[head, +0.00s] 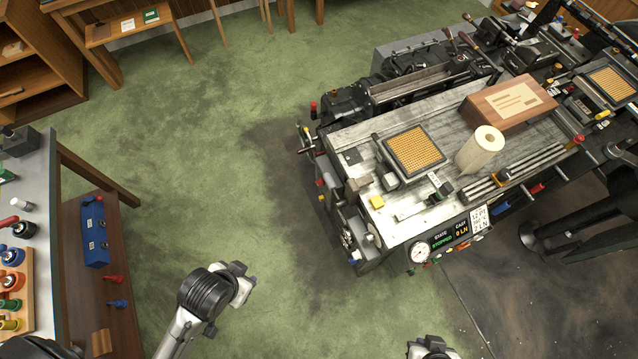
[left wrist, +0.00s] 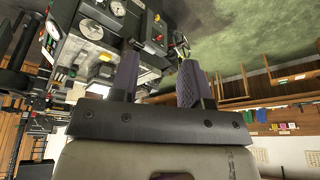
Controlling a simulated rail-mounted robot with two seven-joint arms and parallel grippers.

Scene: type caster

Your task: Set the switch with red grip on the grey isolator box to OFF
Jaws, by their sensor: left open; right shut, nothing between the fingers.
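I cannot clearly pick out the grey isolator box or its red-gripped switch. A grey housing (head: 362,243) at the machine's near left corner may be it, but the switch position is too small to read. In the left wrist view a dark housing with small red and yellow parts (left wrist: 157,37) shows just beyond the fingers. My left gripper (left wrist: 158,70) is open and empty, its two fingers apart. In the head view its fingers are not clear at the end of my left arm. My right gripper (head: 432,348) is only partly in frame at the bottom edge, shut and empty, apart from the machine.
The caster's bench carries a mesh-topped box (head: 412,150), a paper roll (head: 480,150) and a brown box (head: 508,102). A gauge (head: 420,252) and display (head: 449,235) face the front. A red-knobbed lever (head: 313,108) stands at the left end. Green floor (head: 215,160) is clear.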

